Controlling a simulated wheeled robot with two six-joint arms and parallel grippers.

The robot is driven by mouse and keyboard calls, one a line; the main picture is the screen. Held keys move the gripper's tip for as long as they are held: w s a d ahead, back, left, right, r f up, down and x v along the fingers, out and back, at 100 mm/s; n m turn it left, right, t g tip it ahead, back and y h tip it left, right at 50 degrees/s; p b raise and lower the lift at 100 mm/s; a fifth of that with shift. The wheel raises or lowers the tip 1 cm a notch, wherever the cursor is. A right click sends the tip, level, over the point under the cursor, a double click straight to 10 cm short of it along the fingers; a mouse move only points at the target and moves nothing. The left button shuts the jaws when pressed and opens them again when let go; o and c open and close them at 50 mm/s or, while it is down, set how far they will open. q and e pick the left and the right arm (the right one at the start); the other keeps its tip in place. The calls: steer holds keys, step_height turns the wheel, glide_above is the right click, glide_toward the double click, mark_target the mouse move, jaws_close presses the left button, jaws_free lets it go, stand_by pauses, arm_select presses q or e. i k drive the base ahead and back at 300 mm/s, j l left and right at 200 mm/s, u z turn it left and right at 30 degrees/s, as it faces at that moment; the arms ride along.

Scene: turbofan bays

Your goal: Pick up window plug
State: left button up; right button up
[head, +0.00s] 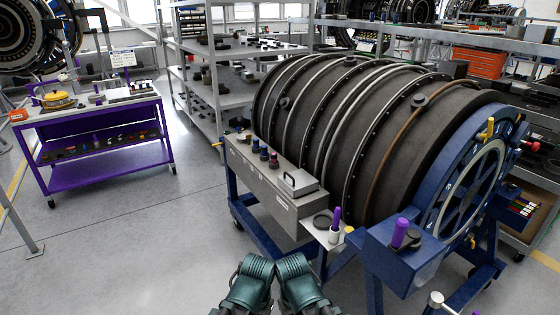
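I cannot tell for sure which thing is the window plug. Small red and dark plug-like pieces (268,156) stand on the grey ledge along the engine's near side. A purple cylinder (336,217) stands in a white holder at the ledge's right end, and another purple cylinder (400,232) stands on the blue frame. My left gripper (256,268) and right gripper (293,266) show as teal ribbed shapes side by side at the bottom middle, in front of and below the ledge. No object shows in them; their fingers cannot be made out.
The large dark engine casing (330,110) lies in a blue stand (385,275) at the right. A purple cart (100,170) with tools stands at the left. Grey shelves (225,100) are behind. The floor between cart and stand is clear.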

mark_target(273, 156)
steer(key=i+j+z, duration=0.15)
steer(key=i+j, duration=0.2)
steer(key=i+j+z, duration=0.15)
steer(key=i+j, duration=0.25)
steer(key=i+j+z, duration=0.2)
steer(key=i+j, duration=0.2)
steer(key=i+j+z, duration=0.15)
steer(key=i+j, duration=0.25)
steer(key=i+j+z, duration=0.15)
steer(key=i+j, duration=0.15)
steer(key=j, duration=0.35)
